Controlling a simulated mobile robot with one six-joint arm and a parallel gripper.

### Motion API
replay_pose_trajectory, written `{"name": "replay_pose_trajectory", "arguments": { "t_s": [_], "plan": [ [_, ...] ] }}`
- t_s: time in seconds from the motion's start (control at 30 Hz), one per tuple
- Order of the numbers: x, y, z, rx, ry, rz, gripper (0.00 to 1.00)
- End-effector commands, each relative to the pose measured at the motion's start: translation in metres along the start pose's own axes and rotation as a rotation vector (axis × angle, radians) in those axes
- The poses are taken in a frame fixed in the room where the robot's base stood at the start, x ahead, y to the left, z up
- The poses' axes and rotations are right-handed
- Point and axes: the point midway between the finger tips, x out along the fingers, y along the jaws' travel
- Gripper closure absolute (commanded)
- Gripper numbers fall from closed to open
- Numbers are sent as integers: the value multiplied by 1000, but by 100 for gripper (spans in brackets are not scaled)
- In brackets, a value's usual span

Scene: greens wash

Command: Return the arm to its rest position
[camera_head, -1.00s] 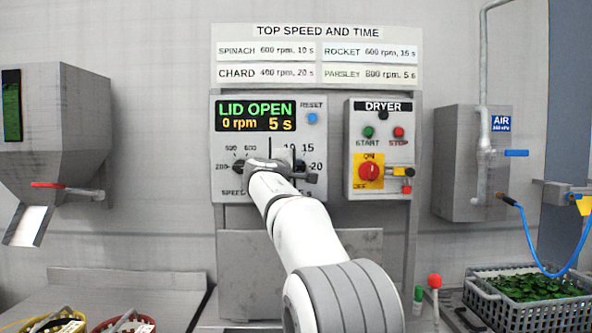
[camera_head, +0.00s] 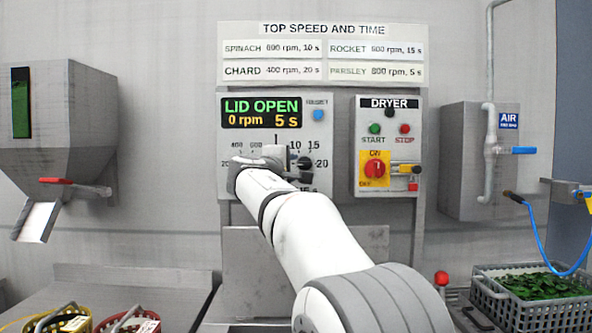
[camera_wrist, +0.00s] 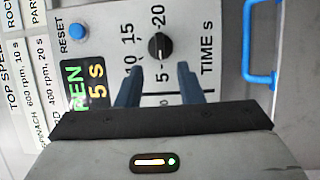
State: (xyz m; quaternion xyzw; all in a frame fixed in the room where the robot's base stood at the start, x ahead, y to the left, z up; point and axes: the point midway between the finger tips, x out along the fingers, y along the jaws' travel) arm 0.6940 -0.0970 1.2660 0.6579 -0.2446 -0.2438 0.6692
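My arm reaches from the bottom of the head view up to the control panel (camera_head: 232,140). My gripper (camera_head: 290,158) is in front of the panel's dials. In the wrist view, my gripper (camera_wrist: 160,82) has its two fingers apart with nothing between them. The black time knob (camera_wrist: 160,45) lies beyond the fingertips, in line with the gap and apart from them. The display (camera_head: 261,112) reads LID OPEN, 0 rpm, 5 s. The speed knob is hidden behind my arm in the head view.
The dryer box (camera_head: 388,146) with its red switch is right of the panel. A grey hopper (camera_head: 75,125) stands left, above two baskets (camera_head: 66,322). A grey crate of greens (camera_head: 487,293) is lower right, near a blue hose (camera_head: 540,245). A red-topped lever (camera_head: 441,279) stands beside my arm.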

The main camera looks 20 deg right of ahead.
Motion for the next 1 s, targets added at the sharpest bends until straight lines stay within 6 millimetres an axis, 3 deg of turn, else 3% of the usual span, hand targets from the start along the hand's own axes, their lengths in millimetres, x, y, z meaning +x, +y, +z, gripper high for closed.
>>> {"name": "replay_pose_trajectory", "arguments": {
  "t_s": [0.5, 0.67, 0.77, 0.87, 1.0],
  "plan": [
    [-4, 0, 1, 3, -1, -7, 66],
    [-18, -13, 18, 69, -6, -124, 66],
    [-42, -39, 41, 158, -24, -289, 66],
    [-80, -75, 69, 268, -64, -486, 66],
    [-149, -127, 105, 426, -147, -756, 66]
  ]
}}
